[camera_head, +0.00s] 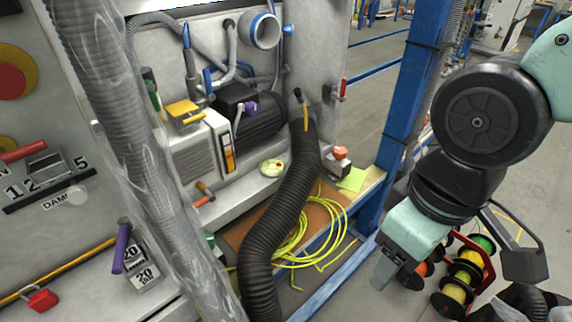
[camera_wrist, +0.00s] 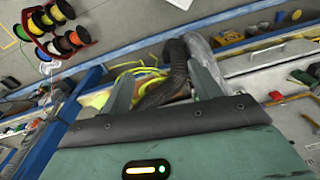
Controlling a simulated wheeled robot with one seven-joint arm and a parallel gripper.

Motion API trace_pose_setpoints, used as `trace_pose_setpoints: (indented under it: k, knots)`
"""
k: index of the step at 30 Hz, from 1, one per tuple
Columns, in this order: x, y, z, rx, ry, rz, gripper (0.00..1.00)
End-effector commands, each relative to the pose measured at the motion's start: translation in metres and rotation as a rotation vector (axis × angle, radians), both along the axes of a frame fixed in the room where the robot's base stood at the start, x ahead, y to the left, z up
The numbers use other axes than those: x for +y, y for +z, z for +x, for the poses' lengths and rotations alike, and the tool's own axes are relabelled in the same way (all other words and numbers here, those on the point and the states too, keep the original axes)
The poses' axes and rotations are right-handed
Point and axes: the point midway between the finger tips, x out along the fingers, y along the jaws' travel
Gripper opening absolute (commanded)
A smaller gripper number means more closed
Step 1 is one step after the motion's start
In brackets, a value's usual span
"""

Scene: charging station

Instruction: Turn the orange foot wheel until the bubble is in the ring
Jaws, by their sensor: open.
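A small round dial-like disc (camera_head: 272,168) with a pale yellow-green face sits on the grey ledge below the black motor; it looks like the bubble level, but the bubble and ring are too small to read. A small orange-red knob (camera_head: 340,153) sits on a grey block at the right end of the ledge; it may be the orange foot wheel. My gripper (camera_head: 385,274) is at the right, over the floor and apart from both. In the wrist view my gripper (camera_wrist: 163,82) is open and empty, with the hose beyond its fingers. I cannot make out the level or wheel there.
A thick black hose (camera_head: 275,225) runs down beside the disc, and a clear ribbed hose (camera_head: 130,140) crosses the left. Yellow cable (camera_head: 300,240) lies coiled below the ledge. A blue post (camera_head: 405,95) stands between the bench and my arm. Cable spools (camera_head: 465,275) lie on the floor.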

Motion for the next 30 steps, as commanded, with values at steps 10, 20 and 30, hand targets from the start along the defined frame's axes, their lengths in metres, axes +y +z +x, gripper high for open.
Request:
trace_pose_setpoints:
  k: [10, 20, 30]
  knots:
    - [0.039, -0.097, 0.090, -0.180, -0.031, 0.161, 0.63]
    - [0.063, -0.180, 0.206, -0.435, -0.085, 0.341, 0.63]
    - [0.053, -0.253, 0.325, -0.730, -0.168, 0.488, 0.63]
